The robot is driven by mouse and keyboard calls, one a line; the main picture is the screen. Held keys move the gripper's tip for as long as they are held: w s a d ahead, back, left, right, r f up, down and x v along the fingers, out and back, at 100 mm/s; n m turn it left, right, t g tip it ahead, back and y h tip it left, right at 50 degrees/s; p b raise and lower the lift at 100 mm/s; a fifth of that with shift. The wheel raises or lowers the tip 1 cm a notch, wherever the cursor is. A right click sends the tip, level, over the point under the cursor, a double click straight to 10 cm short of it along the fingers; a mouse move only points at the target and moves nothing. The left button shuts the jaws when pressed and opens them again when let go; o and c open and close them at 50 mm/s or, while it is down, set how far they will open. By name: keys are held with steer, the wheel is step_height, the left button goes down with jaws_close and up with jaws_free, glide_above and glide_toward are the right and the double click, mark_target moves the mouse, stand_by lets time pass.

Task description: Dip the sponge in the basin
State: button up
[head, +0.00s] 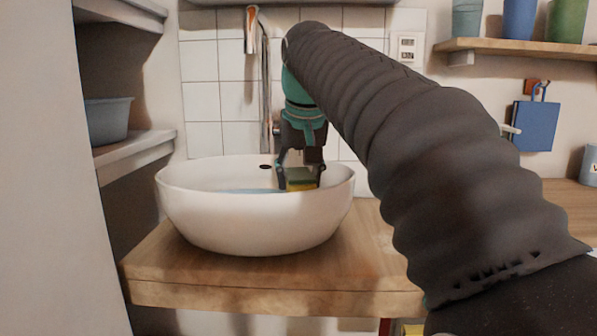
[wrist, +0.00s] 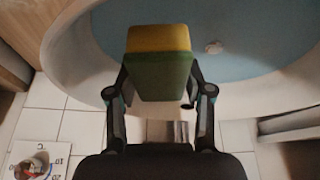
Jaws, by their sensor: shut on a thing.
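A white oval basin (head: 255,220) stands on a wooden counter in the head view. Bluish water (wrist: 240,50) shows inside it in the wrist view, with a small pale round fitting in it. My gripper (head: 300,182) points down inside the basin's right part. It is shut on a yellow and green sponge (wrist: 158,62), gripped from both sides. The sponge also shows in the head view (head: 300,184), low in the basin and partly hidden by the fingers and the rim. I cannot tell whether its underside touches the water.
The wooden counter (head: 280,280) runs under the basin. A tap hose (head: 266,90) hangs on the tiled wall behind. A blue-grey bowl (head: 108,120) sits on the left shelf. A blue board (head: 535,125) and a mug (head: 590,165) are at the right.

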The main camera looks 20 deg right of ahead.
steer(key=shift+f+b, duration=2.05)
steer(key=shift+f, duration=1.25)
steer(key=shift+r, duration=0.2)
steer(key=shift+r+p, duration=6.35)
steer(key=shift+p, duration=0.25)
steer(key=shift+o, duration=0.4)
